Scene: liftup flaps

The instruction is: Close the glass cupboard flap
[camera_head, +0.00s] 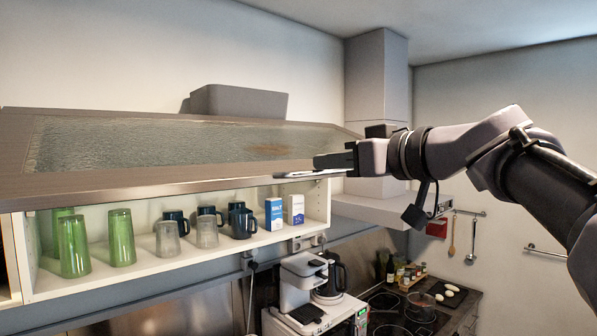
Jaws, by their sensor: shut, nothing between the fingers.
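The glass cupboard flap (170,144) is raised, tilted outward above the open cupboard. It has a brown frame around a textured glass pane. The cupboard (160,284) below it is white inside and holds green glasses (73,246), clear glasses, dark mugs (242,222) and two small boxes (274,213). My gripper (318,163) is shut and empty, pointing left at the right end of the flap. It overlaps the flap's front edge in the picture; I cannot tell whether it touches.
A grey box (238,102) shows above the flap. The range hood (377,205) stands behind my arm on the right. Below are a coffee machine (303,280), a kettle and a stove (400,312). Open air lies in front of the cupboard.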

